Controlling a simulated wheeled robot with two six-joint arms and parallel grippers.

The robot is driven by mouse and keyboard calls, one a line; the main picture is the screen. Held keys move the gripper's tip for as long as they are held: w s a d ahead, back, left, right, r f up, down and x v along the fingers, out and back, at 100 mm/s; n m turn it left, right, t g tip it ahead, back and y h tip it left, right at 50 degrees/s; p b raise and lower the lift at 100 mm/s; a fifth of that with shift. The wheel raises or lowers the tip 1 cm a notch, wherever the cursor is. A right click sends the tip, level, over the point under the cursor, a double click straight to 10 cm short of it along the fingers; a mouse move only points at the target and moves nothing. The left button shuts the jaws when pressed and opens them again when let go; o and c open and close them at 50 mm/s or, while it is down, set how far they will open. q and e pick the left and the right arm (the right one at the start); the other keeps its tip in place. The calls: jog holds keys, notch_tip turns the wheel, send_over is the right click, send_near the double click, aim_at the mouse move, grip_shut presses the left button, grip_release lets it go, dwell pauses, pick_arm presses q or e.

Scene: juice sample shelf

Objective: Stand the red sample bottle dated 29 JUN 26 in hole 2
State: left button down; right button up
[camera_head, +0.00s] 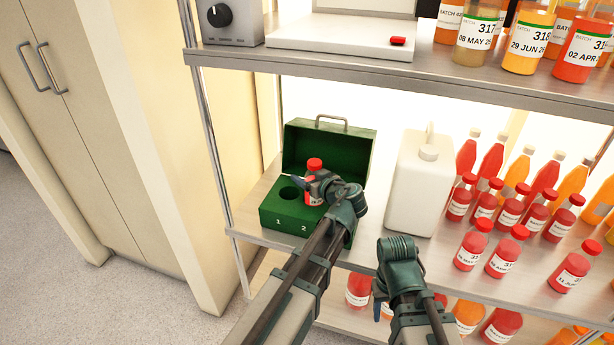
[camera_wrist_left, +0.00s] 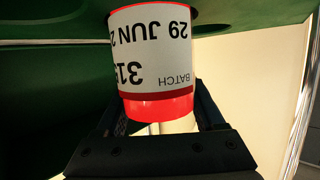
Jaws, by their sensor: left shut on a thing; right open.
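The red sample bottle (camera_head: 314,165) is upright over the right part of the green box (camera_head: 268,215), around hole 2. Its label, upside down in the left wrist view (camera_wrist_left: 152,50), reads 29 JUN 2 with the rest cut off. My left gripper (camera_head: 318,186) is shut on the bottle, and its fingers show on either side in the wrist view (camera_wrist_left: 165,118). Hole 1 (camera_head: 290,193) is empty. My right gripper (camera_head: 380,300) is open and empty in front of the shelf edge.
The box's raised lid (camera_head: 350,150) stands behind the bottle. A white jug (camera_head: 420,185) stands close to its right. Several red and orange bottles (camera_head: 475,240) fill the shelf's right side. An upper shelf (camera_head: 400,80) with a scale and more bottles overhangs.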

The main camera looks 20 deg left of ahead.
pick_arm(q)
jog(key=shift+f+b, duration=0.3)
jog(key=shift+r, duration=0.1)
jog(key=shift+r+p, duration=2.25)
jog(key=shift+p, duration=0.1)
jog(key=shift+f+b, duration=2.35)
jog(key=shift+r, duration=0.1)
jog(key=shift+r+p, duration=2.25)
jog(key=shift+p, duration=0.15)
